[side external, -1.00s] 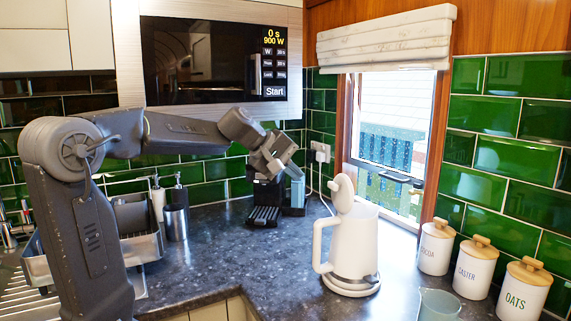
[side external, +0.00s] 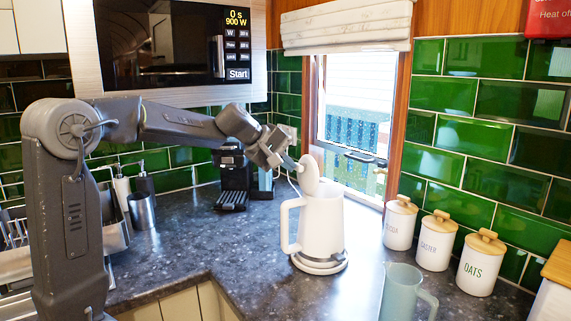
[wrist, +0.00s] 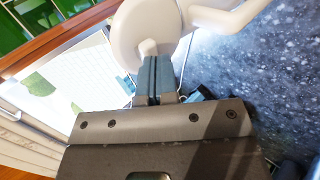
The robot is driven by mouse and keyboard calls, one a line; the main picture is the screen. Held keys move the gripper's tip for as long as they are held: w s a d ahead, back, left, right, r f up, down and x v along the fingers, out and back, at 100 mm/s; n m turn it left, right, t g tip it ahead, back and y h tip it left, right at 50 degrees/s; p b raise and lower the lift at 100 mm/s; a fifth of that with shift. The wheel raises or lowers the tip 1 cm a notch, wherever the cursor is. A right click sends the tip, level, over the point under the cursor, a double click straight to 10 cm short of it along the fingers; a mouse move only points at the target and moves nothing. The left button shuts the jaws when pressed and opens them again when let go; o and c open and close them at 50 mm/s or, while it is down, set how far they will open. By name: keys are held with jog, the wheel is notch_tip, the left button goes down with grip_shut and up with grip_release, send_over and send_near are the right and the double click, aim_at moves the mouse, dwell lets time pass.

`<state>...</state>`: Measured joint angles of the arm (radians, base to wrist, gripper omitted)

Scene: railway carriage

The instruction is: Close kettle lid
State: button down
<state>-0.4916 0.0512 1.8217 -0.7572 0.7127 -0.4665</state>
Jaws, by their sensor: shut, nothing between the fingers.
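A white kettle (side external: 318,228) stands upright on its round base on the dark counter, its handle to the left in the side view. Its lid (side external: 308,174) is raised and stands up at the top of the kettle. In the wrist view the round lid (wrist: 140,28) is ahead of my fingertips, with a small knob facing them. My gripper (side external: 296,168) is shut and empty, its fingertips at the back face of the lid. In the wrist view the closed fingers (wrist: 153,62) meet or nearly meet the knob; I cannot tell whether they touch.
A coffee machine (side external: 233,180) is behind at the left. A window (side external: 352,120) is behind the kettle. The counter left of the kettle is free.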

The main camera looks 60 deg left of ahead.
aim_at(305, 164)
jog(key=shift+w+d+r+g+y, duration=0.15)
jog(key=shift+w+r+g, duration=0.2)
jog(key=shift+w+g, duration=0.4)
jog(key=shift+w+d+r+g+y, duration=0.15)
jog(key=shift+w+r+g, duration=0.15)
jog(key=shift+w+g, duration=0.45)
jog(key=shift+w, duration=0.3)
jog(key=w+d+f, duration=0.1)
jog(key=w+f, duration=0.2)
jog(key=w, duration=0.7)
jog(key=shift+w+d+f, duration=0.25)
jog(key=shift+d+f, duration=0.15)
jog(key=shift+r, duration=0.1)
